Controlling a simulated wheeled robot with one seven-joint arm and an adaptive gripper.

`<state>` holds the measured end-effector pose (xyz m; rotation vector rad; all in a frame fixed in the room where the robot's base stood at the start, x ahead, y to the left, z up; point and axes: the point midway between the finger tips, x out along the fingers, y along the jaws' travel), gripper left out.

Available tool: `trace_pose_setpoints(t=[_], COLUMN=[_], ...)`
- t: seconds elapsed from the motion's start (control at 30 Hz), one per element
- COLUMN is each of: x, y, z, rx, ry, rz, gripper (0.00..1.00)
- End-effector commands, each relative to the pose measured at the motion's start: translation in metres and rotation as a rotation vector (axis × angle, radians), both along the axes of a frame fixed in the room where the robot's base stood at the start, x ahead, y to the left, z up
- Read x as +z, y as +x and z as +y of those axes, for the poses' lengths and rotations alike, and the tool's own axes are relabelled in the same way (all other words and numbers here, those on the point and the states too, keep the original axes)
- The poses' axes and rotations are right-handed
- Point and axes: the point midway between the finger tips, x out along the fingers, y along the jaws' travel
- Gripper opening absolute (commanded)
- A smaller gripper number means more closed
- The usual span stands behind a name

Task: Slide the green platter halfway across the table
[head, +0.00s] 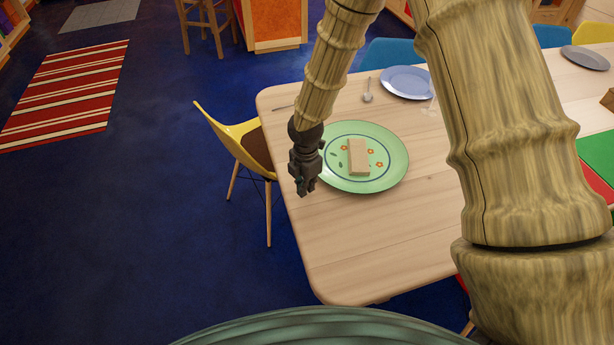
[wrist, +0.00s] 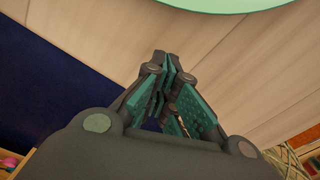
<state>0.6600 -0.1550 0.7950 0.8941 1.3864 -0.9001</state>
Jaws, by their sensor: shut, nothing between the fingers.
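The green platter (head: 386,172) lies flat near the left end of the wooden table (head: 370,236). It has a dark ring and orange and green decorations, and a beige block (head: 358,157) rests on it. My gripper (head: 306,190) is shut and empty, fingers down, at the platter's left side in the head view. It overlaps the platter's left rim there, and I cannot tell whether it touches. In the wrist view the shut fingers (wrist: 168,95) are apart from the platter's edge (wrist: 225,4), which shows at the top.
A blue plate (head: 406,82), a spoon (head: 368,92) and a clear glass (head: 430,106) are behind the platter. A yellow chair (head: 232,137) stands at the table's left edge. The table in front of the platter is clear.

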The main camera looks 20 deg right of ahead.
Motion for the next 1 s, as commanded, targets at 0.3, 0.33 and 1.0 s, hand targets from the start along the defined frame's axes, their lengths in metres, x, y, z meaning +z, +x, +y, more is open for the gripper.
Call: trace_pose_setpoints(t=[0.3,0.33,1.0], x=[-0.019,-0.019,-0.021], y=[0.009,0.011,0.018], z=[-0.018,-0.021,-0.038], rx=[-0.001,-0.001,0.001], ry=[0.001,0.001,0.0], rz=[0.0,0.0,0.0], gripper=[0.0,0.0,0.0])
